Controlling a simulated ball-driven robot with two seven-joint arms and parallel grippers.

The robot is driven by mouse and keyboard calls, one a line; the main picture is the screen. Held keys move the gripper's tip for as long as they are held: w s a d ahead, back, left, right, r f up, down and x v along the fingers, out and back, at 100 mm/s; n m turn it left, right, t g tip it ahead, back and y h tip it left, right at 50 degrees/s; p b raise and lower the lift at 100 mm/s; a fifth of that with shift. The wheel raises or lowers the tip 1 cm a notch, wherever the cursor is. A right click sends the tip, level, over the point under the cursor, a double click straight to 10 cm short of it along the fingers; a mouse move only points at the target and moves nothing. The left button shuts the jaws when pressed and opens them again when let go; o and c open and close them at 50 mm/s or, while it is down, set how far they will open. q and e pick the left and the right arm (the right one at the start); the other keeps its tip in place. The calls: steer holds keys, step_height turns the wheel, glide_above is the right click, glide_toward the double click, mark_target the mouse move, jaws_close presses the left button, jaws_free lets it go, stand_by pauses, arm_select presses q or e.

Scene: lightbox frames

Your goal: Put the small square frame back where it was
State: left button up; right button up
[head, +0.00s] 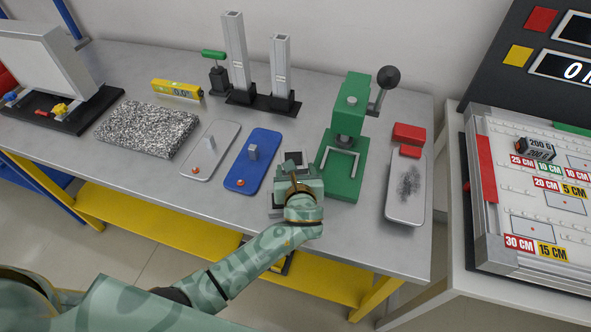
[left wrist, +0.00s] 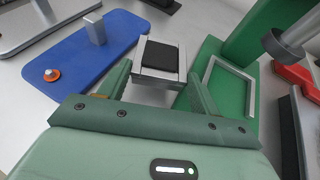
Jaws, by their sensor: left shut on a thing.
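The small square frame, silver-rimmed with a dark centre (left wrist: 160,58), is between the fingers of my left gripper (left wrist: 158,88). In the head view, part of the frame (head: 293,157) shows just beyond my left gripper (head: 298,180), which is shut on it. The gripper hides its near side, and I cannot tell whether it touches anything below. It is between the blue plate (head: 252,162) and the green press (head: 345,140). My right gripper is not in view.
A silver rectangular outline (head: 341,157) lies on the press base, close to my gripper. The blue plate carries an upright grey block (head: 253,153) and an orange knob. A grey plate (head: 212,148), speckled slab (head: 147,129) and grey tray (head: 405,200) are also on the bench (head: 120,75).

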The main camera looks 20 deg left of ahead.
arm_select(q)
steer(key=shift+d+f, duration=0.1)
steer(key=shift+f, duration=0.2)
steer(key=o, duration=1.2)
steer(key=shift+c, duration=0.2)
